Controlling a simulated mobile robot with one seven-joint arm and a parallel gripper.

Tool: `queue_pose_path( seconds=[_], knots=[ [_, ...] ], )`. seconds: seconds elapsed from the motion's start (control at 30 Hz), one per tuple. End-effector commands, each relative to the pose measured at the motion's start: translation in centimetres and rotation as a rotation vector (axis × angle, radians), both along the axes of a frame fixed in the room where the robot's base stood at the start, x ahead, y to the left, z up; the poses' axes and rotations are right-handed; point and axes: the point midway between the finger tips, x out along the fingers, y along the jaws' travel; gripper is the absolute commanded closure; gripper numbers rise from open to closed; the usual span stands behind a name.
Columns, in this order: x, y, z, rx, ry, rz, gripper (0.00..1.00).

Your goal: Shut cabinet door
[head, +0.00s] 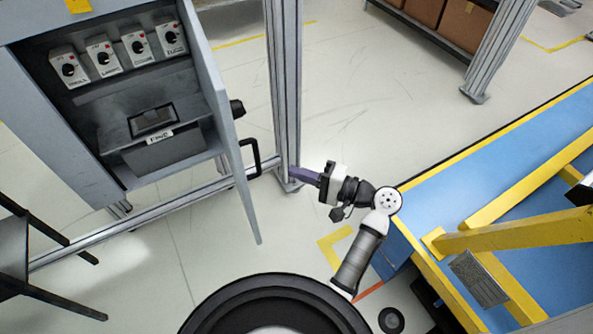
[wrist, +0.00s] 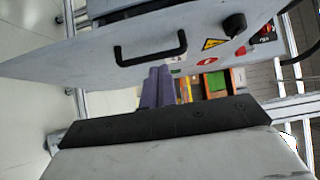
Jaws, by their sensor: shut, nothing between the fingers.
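The grey cabinet (head: 62,115) stands at the upper left of the head view. Its door (head: 222,125) is hinged on the right side and stands open, seen nearly edge-on. A black handle (head: 250,158) and a black knob (head: 237,108) stick out from the door's outer face. In the wrist view the door (wrist: 85,62) fills the upper part, with its handle (wrist: 150,48) above the fingers. My gripper (head: 296,172) is shut and empty, with purple fingers pointing left toward the handle. In the wrist view the fingers (wrist: 157,86) appear apart from the handle.
A metal post (head: 285,85) stands just beyond my gripper, and a low rail (head: 165,210) runs below the cabinet. A blue platform with yellow rails (head: 480,185) is on the right. A dark chair (head: 25,255) is at the lower left. The floor below the door is clear.

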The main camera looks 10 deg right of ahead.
Motion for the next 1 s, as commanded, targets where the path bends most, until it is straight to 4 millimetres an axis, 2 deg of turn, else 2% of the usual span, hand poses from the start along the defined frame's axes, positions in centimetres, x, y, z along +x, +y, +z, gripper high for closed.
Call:
queue_pose_path(
  seconds=[0.1,0.3,0.5,0.7,1.0],
  knots=[
    [1.4,2.4,0.2,0.001,0.001,0.004,1.00],
    [3.8,5.8,0.2,-0.002,0.001,0.002,1.00],
    [3.1,8.6,0.1,-0.001,0.000,0.000,1.00],
    [2.9,9.5,0.0,-0.002,0.000,-0.001,1.00],
    [2.9,9.6,0.0,-0.003,-0.001,-0.001,1.00]
  ],
)
